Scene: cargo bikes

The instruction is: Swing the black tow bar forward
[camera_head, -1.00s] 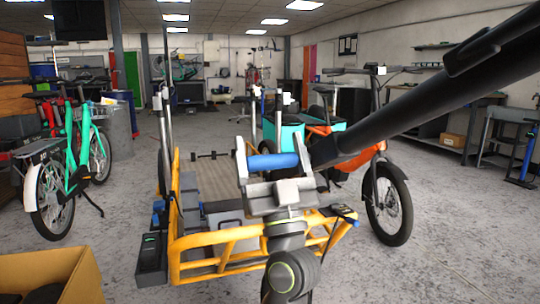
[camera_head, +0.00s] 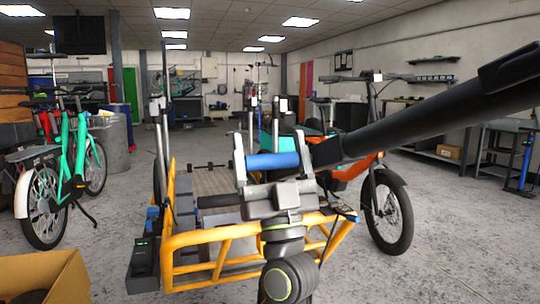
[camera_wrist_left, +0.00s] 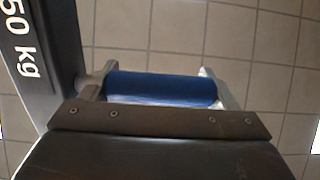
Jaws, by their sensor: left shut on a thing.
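The black tow bar (camera_head: 430,105) runs from the upper right of the head view down to my left gripper (camera_head: 272,155). A blue grip (camera_head: 272,161) sits at its near end. My left gripper is shut on this blue grip, with one finger at each side of it. In the left wrist view the blue grip (camera_wrist_left: 160,88) lies between the two fingers (camera_wrist_left: 153,82). A dark part of the bar with "50 kg" on it (camera_wrist_left: 35,50) shows at the left there. The bar's far end is outside the head view. My right gripper is not in view.
A yellow-framed cargo trailer (camera_head: 205,240) stands just behind my left gripper. An orange bike (camera_head: 385,205) is to its right, a teal bike (camera_head: 62,190) to the left. A cardboard box (camera_head: 45,278) is at the lower left.

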